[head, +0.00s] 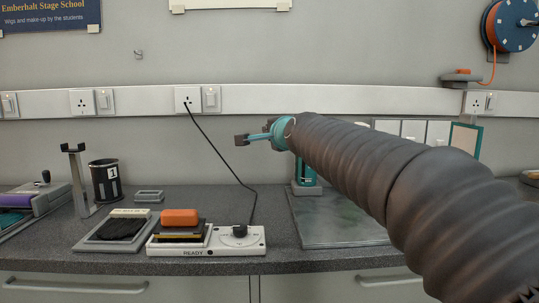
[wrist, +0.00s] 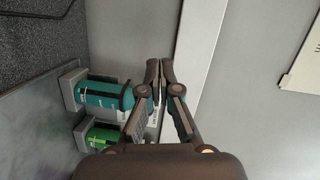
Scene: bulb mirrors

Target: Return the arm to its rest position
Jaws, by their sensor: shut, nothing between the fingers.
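My arm reaches from the lower right across the head view, in a dark ribbed sleeve. My gripper (head: 240,139) is held up in the air in front of the wall, above the counter. In the wrist view my gripper (wrist: 160,66) shows its two dark fingers together, with nothing between them. A teal bottle-like object (wrist: 106,94) in a grey holder is left of the fingers in the wrist view, apart from them. A green one (wrist: 100,136) stands beside it.
The counter (head: 281,255) holds an orange block (head: 179,217) on a white device marked READY (head: 250,242), a dark cloth tray (head: 118,231), a black cup marked 1 (head: 105,180) and a grey stand (head: 76,178). A metal sheet (head: 325,228) lies below my arm. A black cord (head: 218,148) hangs from a socket.

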